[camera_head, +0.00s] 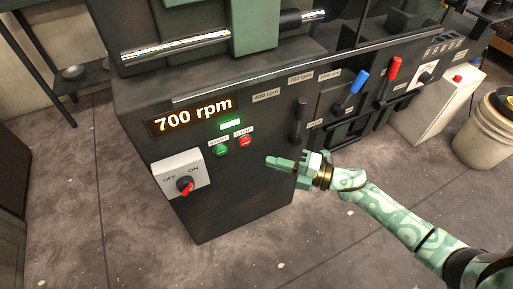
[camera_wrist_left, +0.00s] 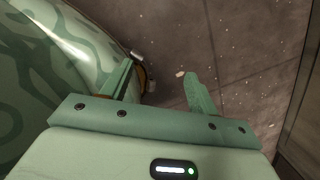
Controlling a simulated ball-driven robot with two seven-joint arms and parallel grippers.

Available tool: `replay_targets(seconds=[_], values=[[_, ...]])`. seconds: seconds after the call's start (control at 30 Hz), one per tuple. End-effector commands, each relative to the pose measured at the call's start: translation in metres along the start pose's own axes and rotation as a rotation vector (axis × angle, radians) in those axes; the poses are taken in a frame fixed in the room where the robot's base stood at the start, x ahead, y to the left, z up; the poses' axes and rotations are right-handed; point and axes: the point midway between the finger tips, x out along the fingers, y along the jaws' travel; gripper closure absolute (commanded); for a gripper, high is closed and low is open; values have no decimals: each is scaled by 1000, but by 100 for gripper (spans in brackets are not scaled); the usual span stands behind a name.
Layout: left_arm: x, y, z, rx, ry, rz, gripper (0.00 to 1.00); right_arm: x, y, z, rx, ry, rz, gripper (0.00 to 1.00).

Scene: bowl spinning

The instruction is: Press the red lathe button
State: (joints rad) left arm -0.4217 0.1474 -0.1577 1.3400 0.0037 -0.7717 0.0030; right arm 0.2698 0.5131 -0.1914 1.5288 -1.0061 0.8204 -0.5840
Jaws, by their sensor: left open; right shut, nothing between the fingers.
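The red button (camera_head: 245,141) sits on the front of the dark lathe (camera_head: 240,185), under a small STOP label. A green button (camera_head: 221,150) with a START label is just left of it. My right gripper (camera_head: 268,160) is shut and empty, its tips a little right of and below the red button in the picture, apparently apart from it. My left gripper (camera_wrist_left: 160,85) shows only in the left wrist view, open, with floor between its fingers and my own green body beside it.
A lit display (camera_head: 195,116) reads 700 rpm above the buttons. A white switch box (camera_head: 181,172) with a red-tipped knob is at lower left. A blue-handled lever (camera_head: 359,81) and a red-handled lever (camera_head: 394,68) stand to the right. A bucket (camera_head: 485,135) is at far right.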

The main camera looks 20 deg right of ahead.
Motion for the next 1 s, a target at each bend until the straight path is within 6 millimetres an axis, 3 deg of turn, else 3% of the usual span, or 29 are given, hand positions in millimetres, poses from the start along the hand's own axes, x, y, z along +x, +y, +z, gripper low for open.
replay_targets(seconds=[0.17, 0.3, 0.53, 1.0], values=[[-7, -8, -12, 14, 8, -16, 40, 40, 0, 0, 1, 1, 3, 100], [-20, -21, -30, 38, 17, -46, 40, 51, -4, 15, 1, -1, -2, 100], [-36, -35, -47, 58, 25, -79, 40, 62, -2, 26, 0, -1, -2, 100], [-40, -38, -50, 62, 26, -86, 40, 65, 0, 29, 0, -1, -1, 100]])
